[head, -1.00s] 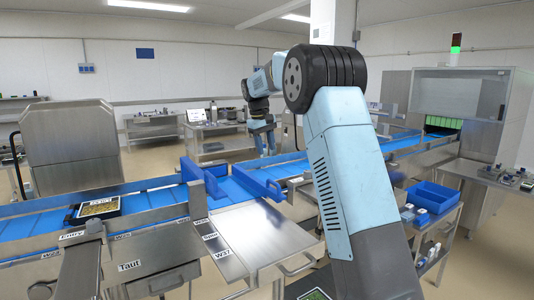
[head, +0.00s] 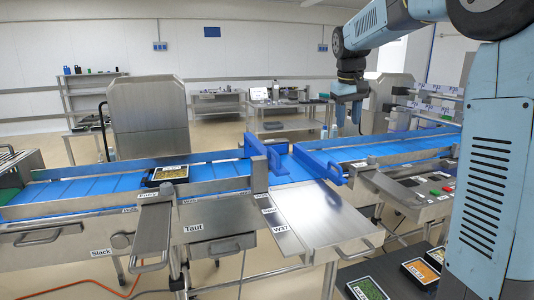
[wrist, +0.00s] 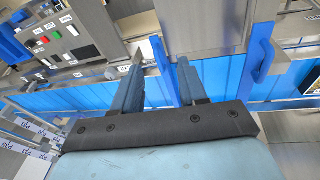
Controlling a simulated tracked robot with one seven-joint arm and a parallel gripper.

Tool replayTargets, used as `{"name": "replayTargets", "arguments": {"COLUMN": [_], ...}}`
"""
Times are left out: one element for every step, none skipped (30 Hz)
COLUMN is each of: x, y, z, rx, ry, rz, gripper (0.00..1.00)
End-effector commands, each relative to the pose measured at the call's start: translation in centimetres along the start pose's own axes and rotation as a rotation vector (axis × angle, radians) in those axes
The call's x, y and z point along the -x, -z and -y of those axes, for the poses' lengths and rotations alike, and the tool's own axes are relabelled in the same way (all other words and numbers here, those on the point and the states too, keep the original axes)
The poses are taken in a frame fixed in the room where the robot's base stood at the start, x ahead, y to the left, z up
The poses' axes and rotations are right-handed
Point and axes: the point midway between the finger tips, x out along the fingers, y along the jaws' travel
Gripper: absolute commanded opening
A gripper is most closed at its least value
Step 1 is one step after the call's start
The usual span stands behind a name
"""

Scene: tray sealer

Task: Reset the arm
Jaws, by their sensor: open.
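My arm enters from the right side of the head view, with its elbow at the top. My gripper (head: 348,126) hangs down from the forearm, beyond the blue guides in the picture and above belt height. It is open. In the wrist view my gripper (wrist: 163,60) shows two blue-grey fingers apart with nothing between them. The blue conveyor belt (wrist: 215,75) passes below them.
The blue belt (head: 100,185) carries a filled black tray (head: 168,174) at the left. Blue guides (head: 318,165) stand on the line. A button panel (head: 437,185) is at the right, also in the wrist view (wrist: 50,40). Filled trays (head: 368,289) lie at the lower right.

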Motion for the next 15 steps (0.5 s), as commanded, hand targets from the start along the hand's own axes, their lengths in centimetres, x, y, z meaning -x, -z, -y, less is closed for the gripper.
{"name": "replayTargets", "arguments": {"x": [0.8, 1.0, 1.4, 1.6, 1.9, 2.1, 2.3, 2.5, 2.6, 2.7, 2.8, 2.9, 2.9, 3.0, 3.0], "y": [-1.7, -2.5, -3.7, -4.6, -5.4, -6.6, -7.5, -8.4, -9.6, -10.4, -11.3, -12.5, -13.4, -14.3, -15.5], "z": [0.2, 0.4, 0.6, 0.8, 0.9, 1.2, 1.3, 1.5, 1.8, 2.0, 2.2, 2.5, 2.7, 2.9, 3.2], "rx": [-0.010, -0.016, -0.024, -0.030, -0.036, -0.045, -0.051, -0.057, -0.065, -0.071, -0.078, -0.086, -0.093, -0.100, -0.108], "ry": [0.003, 0.005, 0.008, 0.010, 0.012, 0.014, 0.016, 0.018, 0.020, 0.022, 0.024, 0.027, 0.030, 0.032, 0.034], "rz": [-0.015, -0.023, -0.034, -0.042, -0.050, -0.061, -0.069, -0.077, -0.087, -0.095, -0.104, -0.114, -0.122, -0.130, -0.140], "gripper": [0.42, 0.42, 0.42, 0.42, 0.42, 0.42, 0.42, 0.42, 0.42, 0.42, 0.42, 0.42, 0.42, 0.42, 0.42]}}
